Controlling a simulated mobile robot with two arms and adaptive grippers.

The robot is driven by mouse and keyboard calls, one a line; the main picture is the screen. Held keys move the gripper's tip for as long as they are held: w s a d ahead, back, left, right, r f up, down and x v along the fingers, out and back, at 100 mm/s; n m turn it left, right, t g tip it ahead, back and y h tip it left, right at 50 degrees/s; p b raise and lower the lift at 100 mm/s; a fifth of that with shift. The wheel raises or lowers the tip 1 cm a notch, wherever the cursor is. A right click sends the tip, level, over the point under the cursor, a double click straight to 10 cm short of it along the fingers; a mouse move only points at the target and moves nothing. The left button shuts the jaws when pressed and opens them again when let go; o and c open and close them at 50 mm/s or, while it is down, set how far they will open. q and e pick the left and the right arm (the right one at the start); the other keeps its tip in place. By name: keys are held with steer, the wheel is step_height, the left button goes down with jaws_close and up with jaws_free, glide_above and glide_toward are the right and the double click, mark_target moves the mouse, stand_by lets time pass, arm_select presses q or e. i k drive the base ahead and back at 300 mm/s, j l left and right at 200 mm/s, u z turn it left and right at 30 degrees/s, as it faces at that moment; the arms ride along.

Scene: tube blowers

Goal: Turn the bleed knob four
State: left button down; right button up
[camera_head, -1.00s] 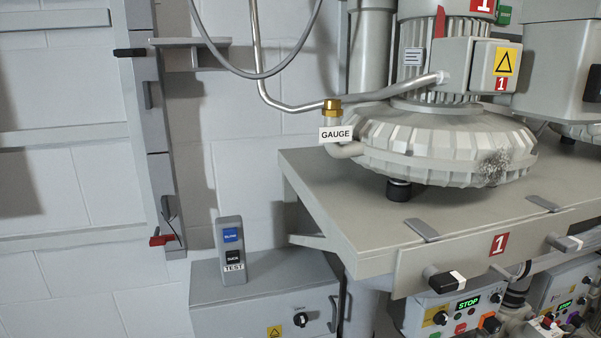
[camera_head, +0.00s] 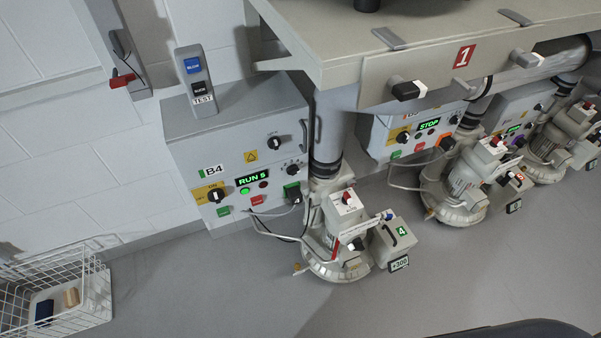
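The blower marked 4 (camera_head: 338,235) stands on the floor below the bench, beside the pipe. Its grey box with the green 4 label (camera_head: 392,240) has a black handle and a small display reading about +300. A red-topped knob (camera_head: 346,198) sits on a white block on this blower, and a small blue-tipped part (camera_head: 388,215) sits to its right. I cannot tell for sure which small part is the bleed knob. Neither gripper is in view.
The bench (camera_head: 345,75) marked 1 overhangs above. More blowers (camera_head: 465,180) and a panel reading STOP (camera_head: 428,124) are to the right. A wire basket (camera_head: 60,290) stands at the lower left. The floor (camera_head: 200,275) in front is clear. A grey TEST box (camera_head: 196,82) sits on the B4 cabinet.

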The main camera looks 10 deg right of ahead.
mark_target(387, 217)
steer(key=i+j+z, duration=0.15)
steer(key=z, duration=0.35)
steer(key=i+j+z, duration=0.2)
steer(key=z, duration=0.25)
steer(key=i+j+z, duration=0.15)
steer(key=j+z, duration=0.15)
steer(key=z, duration=0.2)
